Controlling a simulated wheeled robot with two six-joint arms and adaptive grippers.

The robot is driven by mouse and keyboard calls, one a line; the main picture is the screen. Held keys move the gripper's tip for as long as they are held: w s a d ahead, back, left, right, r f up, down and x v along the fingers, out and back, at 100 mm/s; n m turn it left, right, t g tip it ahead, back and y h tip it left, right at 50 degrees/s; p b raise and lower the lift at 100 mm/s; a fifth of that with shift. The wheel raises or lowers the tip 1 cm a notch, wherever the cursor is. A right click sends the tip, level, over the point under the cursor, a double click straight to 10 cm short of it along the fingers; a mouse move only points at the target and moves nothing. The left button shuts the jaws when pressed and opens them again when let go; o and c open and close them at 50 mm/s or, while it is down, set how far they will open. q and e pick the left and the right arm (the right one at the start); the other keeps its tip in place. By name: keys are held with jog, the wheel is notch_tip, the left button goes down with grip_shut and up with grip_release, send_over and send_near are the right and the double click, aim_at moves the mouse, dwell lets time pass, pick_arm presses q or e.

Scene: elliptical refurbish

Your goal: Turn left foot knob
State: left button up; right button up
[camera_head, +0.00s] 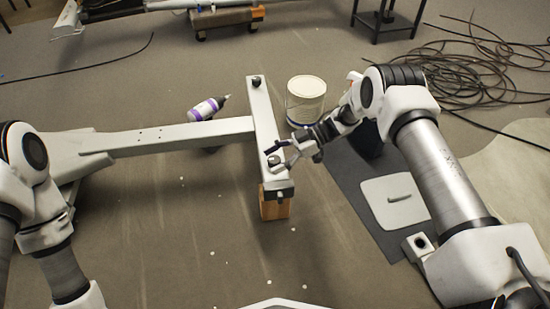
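A pale metal frame has a long beam (180,136) ending in a crossbar (262,115). A dark foot knob (256,82) sits at the crossbar's far end. Another dark knob (274,161) is at its near end, partly covered by my gripper. My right gripper (279,156) reaches in from the right over the near end. Its fingers look spread, close to the near knob; I cannot tell whether they touch it. My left arm shows at the lower left, but its gripper is out of view.
A wooden block (275,204) supports the crossbar's near end. A white tub (305,100) stands right of the crossbar, and a purple-banded bottle (207,108) lies by the beam. A dark mat (350,180) holds a pale flat piece (393,203). Coiled cables (470,75) lie at upper right.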

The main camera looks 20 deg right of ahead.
jog(key=v, duration=1.2)
